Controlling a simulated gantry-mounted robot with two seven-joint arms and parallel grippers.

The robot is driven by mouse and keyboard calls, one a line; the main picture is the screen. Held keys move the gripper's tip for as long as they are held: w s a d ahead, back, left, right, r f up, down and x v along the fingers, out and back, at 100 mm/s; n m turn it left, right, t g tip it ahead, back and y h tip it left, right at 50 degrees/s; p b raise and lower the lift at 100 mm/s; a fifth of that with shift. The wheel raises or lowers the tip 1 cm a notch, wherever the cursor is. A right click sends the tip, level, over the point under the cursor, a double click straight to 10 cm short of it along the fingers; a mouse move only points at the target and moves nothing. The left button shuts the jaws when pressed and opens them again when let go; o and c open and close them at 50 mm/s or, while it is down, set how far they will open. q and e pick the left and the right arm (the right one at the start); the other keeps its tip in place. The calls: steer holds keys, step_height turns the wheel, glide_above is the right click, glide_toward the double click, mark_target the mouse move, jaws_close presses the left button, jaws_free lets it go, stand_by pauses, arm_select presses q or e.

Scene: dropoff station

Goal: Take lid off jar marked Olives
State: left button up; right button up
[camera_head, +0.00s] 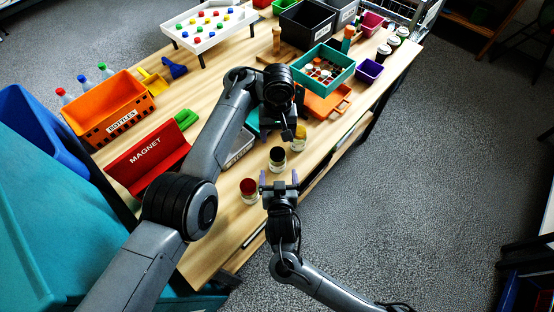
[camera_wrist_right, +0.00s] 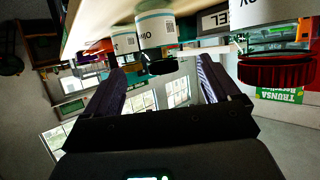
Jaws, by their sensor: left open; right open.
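Three lidded jars stand upright along the near table edge: a red-lidded jar (camera_head: 249,192), a black-lidded jar (camera_head: 277,160) and a yellow-lidded jar (camera_head: 299,139). The right wrist view is upside down. There the red-lidded jar (camera_wrist_right: 276,70) is large at right and the black-lidded jar (camera_wrist_right: 156,32) is near the middle. Their labels are only partly visible, so I cannot tell which says Olives. My right gripper (camera_head: 280,178) is open and empty, just in front of the black-lidded jar; its fingers (camera_wrist_right: 160,66) point towards it. My left gripper (camera_head: 283,131) is open, above the table behind the jars.
A red MAGNET bin (camera_head: 148,158), an orange BOTTLES bin (camera_head: 108,108) and a grey tray (camera_head: 239,147) lie left of the jars. A teal crate (camera_head: 324,69) with small jars and an orange tray (camera_head: 328,101) stand beyond. Open floor lies right of the table.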

mark_target(278, 164)
steer(key=x, duration=0.9)
steer(key=shift+w+f, duration=0.1)
steer(key=shift+w, duration=0.1)
